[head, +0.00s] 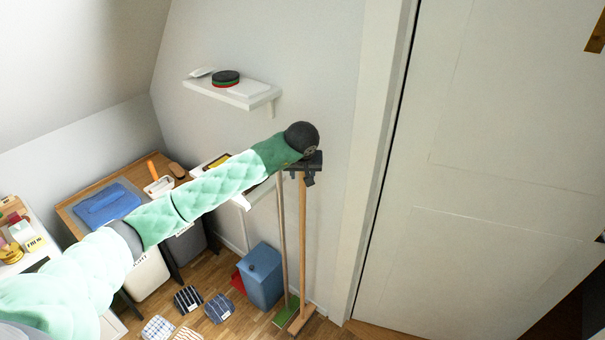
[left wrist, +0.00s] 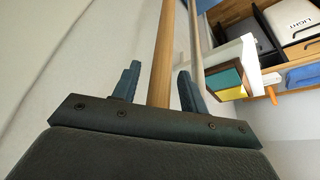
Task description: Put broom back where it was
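Two long-handled tools stand upright side by side by the wall in the head view. The nearer broom (head: 303,240) has a light wooden handle and a wooden head on the floor. The other tool (head: 282,240) has a thinner handle and a green head, just to its left. My left gripper (head: 312,175) is at the top of the nearer handle. In the left wrist view, the fingers of my left gripper (left wrist: 158,88) are apart on either side of the wooden handle (left wrist: 164,60), with a visible gap on both sides. My right gripper is not in view.
A white wall shelf (head: 235,95) holds a round dark-and-red item above. A blue bin (head: 262,278) stands left of the broom heads. A desk (head: 75,210) with a blue item is at the left. A white door (head: 500,180) fills the right. Striped items lie on the floor.

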